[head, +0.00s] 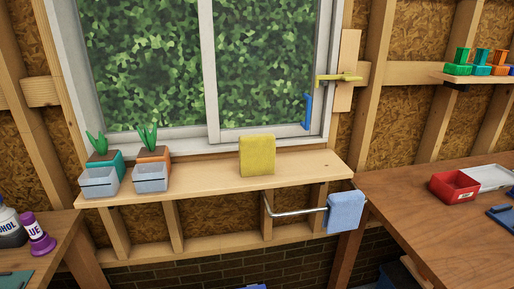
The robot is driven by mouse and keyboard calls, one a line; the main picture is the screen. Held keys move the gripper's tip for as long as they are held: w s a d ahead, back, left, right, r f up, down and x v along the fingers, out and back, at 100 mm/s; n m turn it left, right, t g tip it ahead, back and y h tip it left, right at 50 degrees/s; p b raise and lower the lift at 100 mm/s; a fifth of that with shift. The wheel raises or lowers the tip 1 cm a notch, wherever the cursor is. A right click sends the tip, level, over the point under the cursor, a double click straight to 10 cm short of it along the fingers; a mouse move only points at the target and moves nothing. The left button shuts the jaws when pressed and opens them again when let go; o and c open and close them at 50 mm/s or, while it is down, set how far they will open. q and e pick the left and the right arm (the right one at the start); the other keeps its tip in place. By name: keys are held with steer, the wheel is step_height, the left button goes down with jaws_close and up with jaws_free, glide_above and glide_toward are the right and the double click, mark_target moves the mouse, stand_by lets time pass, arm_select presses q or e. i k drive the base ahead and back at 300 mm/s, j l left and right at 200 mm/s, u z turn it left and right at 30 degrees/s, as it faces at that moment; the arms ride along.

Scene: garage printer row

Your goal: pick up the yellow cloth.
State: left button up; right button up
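The yellow cloth (257,155) is on the wooden window shelf (212,184), right of the shelf's middle. It looks like a soft folded rectangle standing upright in front of the window's lower frame. Nothing covers it in the head view. Neither my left gripper nor my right gripper is in view.
Two potted plants with grey boxes (150,177) stand at the shelf's left end. A blue cloth (345,211) hangs on a metal rail (290,213) below the shelf. A table with a red box (454,187) is at right; a bench with bottles (38,235) is at left.

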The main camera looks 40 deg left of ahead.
mark_target(256, 152)
steer(key=j+u, duration=0.15)
steer(key=u, duration=1.05)
